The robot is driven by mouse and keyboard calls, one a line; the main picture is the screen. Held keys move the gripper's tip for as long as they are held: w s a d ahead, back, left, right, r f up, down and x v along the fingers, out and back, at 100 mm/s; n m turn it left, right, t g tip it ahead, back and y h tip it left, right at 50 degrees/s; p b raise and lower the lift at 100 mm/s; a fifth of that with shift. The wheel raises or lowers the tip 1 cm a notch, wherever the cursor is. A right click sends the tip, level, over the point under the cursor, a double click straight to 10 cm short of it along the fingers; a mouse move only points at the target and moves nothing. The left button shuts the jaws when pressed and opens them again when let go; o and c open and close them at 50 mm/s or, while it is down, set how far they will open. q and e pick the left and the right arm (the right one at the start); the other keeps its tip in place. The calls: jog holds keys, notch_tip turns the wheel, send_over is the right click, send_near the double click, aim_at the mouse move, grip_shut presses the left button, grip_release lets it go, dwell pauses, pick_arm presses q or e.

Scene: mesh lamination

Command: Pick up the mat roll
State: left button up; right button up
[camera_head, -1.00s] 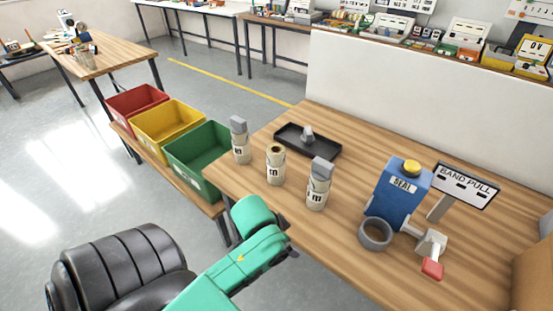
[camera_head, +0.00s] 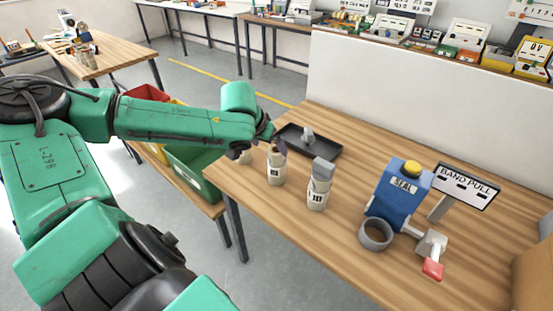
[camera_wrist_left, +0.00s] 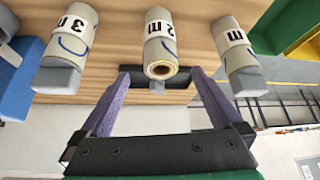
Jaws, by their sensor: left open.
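Three pale mat rolls stand upright on the wooden table. The middle roll (camera_head: 276,170) has an open core on top; it also shows in the left wrist view (camera_wrist_left: 160,40), marked "2 m". The right roll (camera_head: 318,190) has a grey cap and shows as "3 m" in the wrist view (camera_wrist_left: 72,38). The left roll (camera_head: 246,157) is mostly hidden behind my arm; the wrist view (camera_wrist_left: 235,50) shows its grey cap. My left gripper (camera_head: 277,147) is open at the top of the middle roll, its purple fingers (camera_wrist_left: 160,74) on either side, with nothing gripped.
A black tray (camera_head: 322,153) with a grey piece lies behind the rolls. A blue "SEAL" device (camera_head: 397,195), a grey tape ring (camera_head: 375,233) and a "BAND PULL" sign (camera_head: 466,184) stand to the right. A green bin (camera_head: 205,180) is beside the table's left edge.

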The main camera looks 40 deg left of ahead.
aim_at(272, 153)
pick_arm(q)
jog(key=b+x, duration=0.1)
jog(key=x, duration=0.4)
jog(key=shift+a+f+b, duration=0.2)
jog(key=shift+f+b, duration=0.15)
jog(key=shift+f, duration=0.05)
jog(key=shift+b+x, duration=0.65)
jog(key=shift+x, duration=0.4)
jog(key=shift+w+d+f, duration=0.1)
jog(key=shift+w+f, duration=0.3)
jog(key=x, duration=0.4)
jog(key=shift+w+f+b, duration=0.1)
jog(key=shift+f+b, duration=0.2)
jog(key=shift+b, duration=0.05)
jog(key=shift+w, duration=0.2)
jog(key=shift+s, duration=0.1)
jog(key=c, duration=1.6)
